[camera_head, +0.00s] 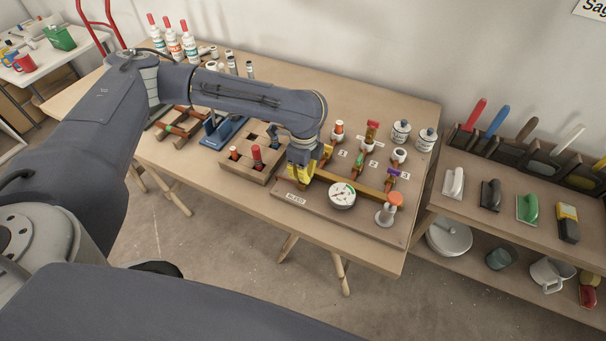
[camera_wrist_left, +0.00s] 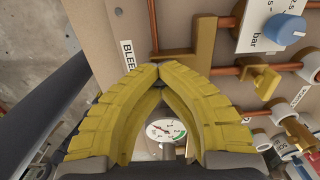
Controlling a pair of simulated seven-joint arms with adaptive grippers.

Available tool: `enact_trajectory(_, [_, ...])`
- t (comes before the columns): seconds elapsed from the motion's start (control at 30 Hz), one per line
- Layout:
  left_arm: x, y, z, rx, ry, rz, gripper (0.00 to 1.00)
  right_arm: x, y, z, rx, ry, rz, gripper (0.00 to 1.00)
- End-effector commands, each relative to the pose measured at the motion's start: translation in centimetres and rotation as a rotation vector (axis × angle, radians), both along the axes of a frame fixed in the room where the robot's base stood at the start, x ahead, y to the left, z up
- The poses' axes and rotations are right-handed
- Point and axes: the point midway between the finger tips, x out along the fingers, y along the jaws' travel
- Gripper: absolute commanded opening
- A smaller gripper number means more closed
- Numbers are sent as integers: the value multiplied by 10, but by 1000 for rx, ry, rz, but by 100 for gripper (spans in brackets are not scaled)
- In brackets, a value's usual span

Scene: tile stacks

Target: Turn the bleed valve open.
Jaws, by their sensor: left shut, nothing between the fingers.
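My left gripper (camera_head: 300,176) reaches down over the left end of the pipe board (camera_head: 362,224), above the BLEED label (camera_head: 295,199). Its yellow fingers are shut with the tips touching in the left wrist view (camera_wrist_left: 160,68), and nothing is between them. The BLEED label also shows there (camera_wrist_left: 128,55), just left of the fingertips. I cannot pick out the bleed valve for certain; the gripper covers that part of the board. A round white gauge (camera_head: 342,195) stands right of the gripper and shows between the fingers in the wrist view. My right gripper is not in view.
A copper pipe (camera_head: 367,189) runs along the board, with numbered branches behind it. An orange-topped fitting (camera_head: 394,199) stands at the right end. A wooden block (camera_head: 252,171) with red-capped pieces is left of the gripper. A shelf with tools (camera_head: 530,185) is at the right.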

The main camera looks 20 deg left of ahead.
Motion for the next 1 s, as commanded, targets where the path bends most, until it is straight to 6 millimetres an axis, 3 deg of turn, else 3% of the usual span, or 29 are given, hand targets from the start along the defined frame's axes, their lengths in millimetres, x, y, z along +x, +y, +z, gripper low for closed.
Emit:
enact_trajectory(0.27, [-1, -5, 1, -11, 1, -3, 0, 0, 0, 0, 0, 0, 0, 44])
enact_trajectory(0.77, [-2, -5, 0, -9, 5, -3, 56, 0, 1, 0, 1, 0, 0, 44])
enact_trajectory(1.0, [0, -2, 1, -4, 1, -2, 56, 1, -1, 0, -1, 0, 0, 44])
